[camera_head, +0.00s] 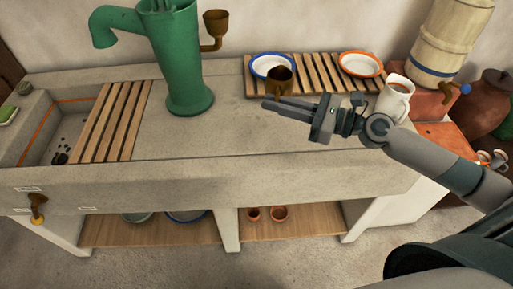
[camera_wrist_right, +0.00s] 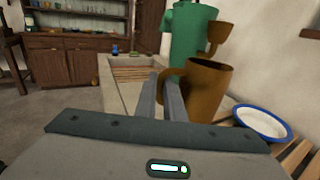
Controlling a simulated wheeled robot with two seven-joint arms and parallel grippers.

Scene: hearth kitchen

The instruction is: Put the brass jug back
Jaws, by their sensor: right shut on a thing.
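The brass jug (camera_head: 280,80) is a brown, open-topped vessel with a side handle. In the head view it appears in front of the blue-rimmed plate, at the left end of the slatted rack (camera_head: 315,76). My right gripper (camera_head: 272,103) is shut on the jug's handle. The right wrist view shows the jug (camera_wrist_right: 207,92) upright, with its handle at the fingertips (camera_wrist_right: 163,88). The jug's base is partly hidden by the fingers, so I cannot tell whether it touches anything. My left gripper is not in view.
A green pump (camera_head: 180,60) with a brown cup on its side stands left of the jug. A blue-rimmed plate (camera_head: 272,63) and an orange-rimmed plate (camera_head: 361,62) lie on the rack. A white pitcher (camera_head: 396,98) stands close to my right wrist. The counter's middle (camera_head: 225,135) is clear.

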